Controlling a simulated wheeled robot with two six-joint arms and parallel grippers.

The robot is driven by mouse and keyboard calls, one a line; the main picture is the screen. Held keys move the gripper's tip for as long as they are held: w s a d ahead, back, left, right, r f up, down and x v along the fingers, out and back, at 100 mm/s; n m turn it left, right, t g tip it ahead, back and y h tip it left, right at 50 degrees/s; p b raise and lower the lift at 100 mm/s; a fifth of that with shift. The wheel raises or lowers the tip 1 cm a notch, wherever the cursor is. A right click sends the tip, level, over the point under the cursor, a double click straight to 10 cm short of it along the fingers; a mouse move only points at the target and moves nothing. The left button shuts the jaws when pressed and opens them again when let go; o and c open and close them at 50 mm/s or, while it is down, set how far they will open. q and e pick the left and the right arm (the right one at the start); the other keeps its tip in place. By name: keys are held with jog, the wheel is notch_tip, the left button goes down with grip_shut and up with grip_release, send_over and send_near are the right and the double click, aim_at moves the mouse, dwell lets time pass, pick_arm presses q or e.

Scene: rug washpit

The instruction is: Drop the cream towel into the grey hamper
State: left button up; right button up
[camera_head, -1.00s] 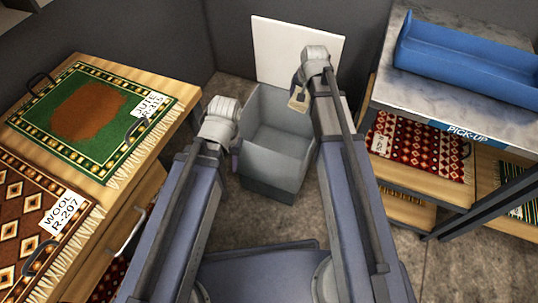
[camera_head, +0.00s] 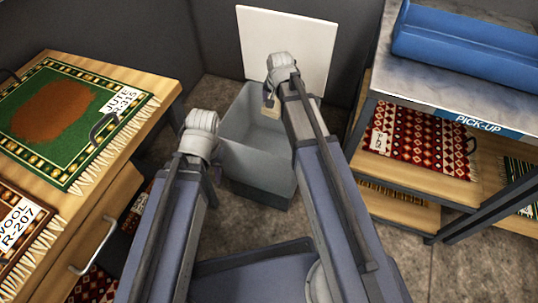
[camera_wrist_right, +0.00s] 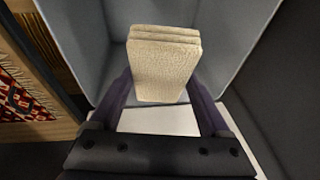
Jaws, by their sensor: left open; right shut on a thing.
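The cream towel (camera_head: 271,107) is a small folded block in my right gripper (camera_head: 270,96). In the right wrist view the towel (camera_wrist_right: 165,62) sits between the two fingers of the right gripper (camera_wrist_right: 165,88), which is shut on it. The grey hamper (camera_head: 262,172) is an open-topped bin on the floor. The towel is over the hamper's opening, toward its far side; the hamper walls (camera_wrist_right: 232,40) surround it in the wrist view. My left gripper (camera_head: 214,172) is mostly hidden below its wrist, at the hamper's left side, with no object visible in it.
A white panel (camera_head: 290,45) leans on the wall behind the hamper. A wooden rug stand (camera_head: 140,120) with labelled rugs is at left. At right stands a pick-up shelf (camera_head: 450,80) with a blue tray (camera_head: 470,45) on top and a red rug (camera_head: 415,135) below.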

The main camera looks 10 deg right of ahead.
notch_tip(320, 180, down, 5)
jog(key=b, duration=0.4)
jog(key=shift+r, duration=0.1)
jog(key=o, duration=1)
jog(key=shift+r, duration=0.15)
jog(key=p+v, duration=0.7)
jog(key=shift+s+r, duration=0.15)
jog(key=shift+r, duration=0.1)
